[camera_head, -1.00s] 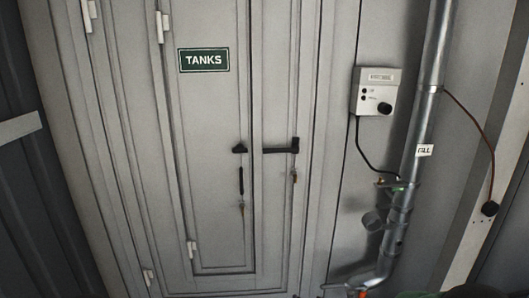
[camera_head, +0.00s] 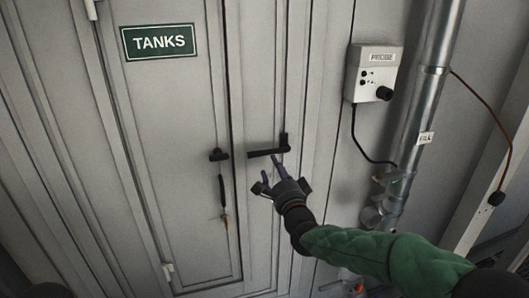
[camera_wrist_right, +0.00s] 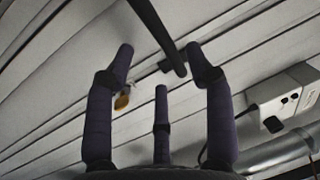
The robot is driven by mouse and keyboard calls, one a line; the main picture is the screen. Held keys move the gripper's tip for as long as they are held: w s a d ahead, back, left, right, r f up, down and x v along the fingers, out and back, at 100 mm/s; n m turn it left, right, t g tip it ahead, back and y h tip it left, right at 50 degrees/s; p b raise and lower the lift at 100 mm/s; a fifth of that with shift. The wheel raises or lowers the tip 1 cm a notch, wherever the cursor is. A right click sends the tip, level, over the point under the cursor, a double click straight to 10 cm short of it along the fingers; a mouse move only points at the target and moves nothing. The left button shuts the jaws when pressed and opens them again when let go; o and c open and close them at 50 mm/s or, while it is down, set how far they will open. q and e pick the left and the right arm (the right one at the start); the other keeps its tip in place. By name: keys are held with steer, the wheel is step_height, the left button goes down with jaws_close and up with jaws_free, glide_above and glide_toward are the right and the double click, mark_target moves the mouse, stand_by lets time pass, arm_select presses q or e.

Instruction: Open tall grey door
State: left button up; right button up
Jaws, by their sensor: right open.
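The tall grey door (camera_head: 178,120) with a green TANKS sign (camera_head: 158,42) fills the left and middle of the head view and looks shut. A black lever handle (camera_head: 268,152) lies roughly level on the narrow panel at its right. My right gripper (camera_head: 275,174) is open just below and in front of this lever. In the right wrist view the black lever (camera_wrist_right: 156,32) reaches in from the top between the spread fingers (camera_wrist_right: 158,52). I see no finger closed on it, and contact cannot be told. My left gripper is not in view.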

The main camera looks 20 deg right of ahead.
mark_target(266, 153)
steer(key=w, duration=0.5)
steer(key=w+r, duration=0.1)
steer(key=w, duration=0.2)
steer(key=shift+w+a+r, duration=0.1)
steer(key=shift+w+a, duration=0.05)
steer(key=shift+a, duration=0.05)
jaws_close()
